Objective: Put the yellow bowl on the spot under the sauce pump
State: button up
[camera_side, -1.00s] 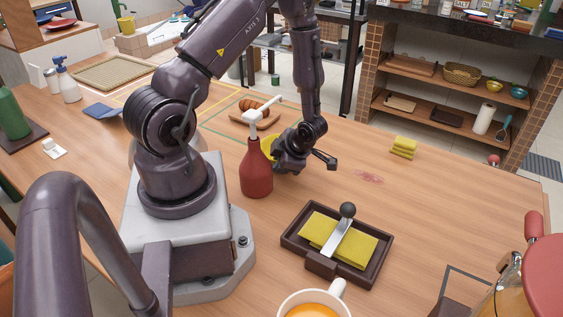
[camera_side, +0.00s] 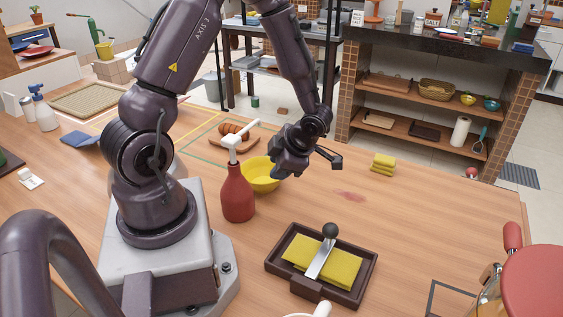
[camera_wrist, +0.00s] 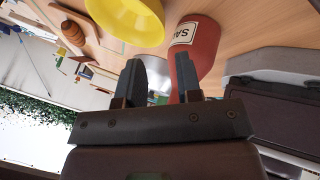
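The yellow bowl (camera_side: 262,178) stands on the wooden table, right of and partly behind the red sauce pump bottle (camera_side: 237,196). The bottle has a white pump head with a spout. My gripper (camera_side: 284,170) is above and to the right of the bowl in the side view, and its fingers are hard to see there. In the wrist view the gripper (camera_wrist: 160,68) has its two fingers apart with nothing between them. The bowl (camera_wrist: 128,18) is beyond the fingertips at the top, and the bottle (camera_wrist: 200,45) is beside the right finger. The spot under the spout is not clearly visible.
A dark tray (camera_side: 275,262) with yellow cloths and a metal press lies in front. A wooden board with brown food (camera_side: 232,130) is behind the bottle. Folded yellow cloths (camera_side: 383,163) lie to the right. The table between is mostly clear.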

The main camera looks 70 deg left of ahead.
jog(key=w+d+r+m+t, duration=0.2)
jog(key=w+r+m+t, duration=0.55)
jog(key=w+r, duration=0.25)
jog(key=w+d+r+m+t+h, duration=0.3)
jog(key=d+r+m+t, duration=0.3)
jog(key=d+r+m, duration=0.15)
jog(key=s+d+r+m+g+h, duration=0.2)
jog(key=s+d+r+m+h, duration=0.45)
jog(key=m, duration=0.55)
jog(key=s+a+m+g+y, duration=0.1)
jog(key=s+m+y, duration=0.3)
jog(key=s, duration=0.7)
jog(key=m+g, duration=0.1)
jog(key=m, duration=0.1)
jog(key=shift+s+a+m, duration=0.15)
jog(key=shift+s+m, duration=0.2)
jog(key=shift+m, duration=0.05)
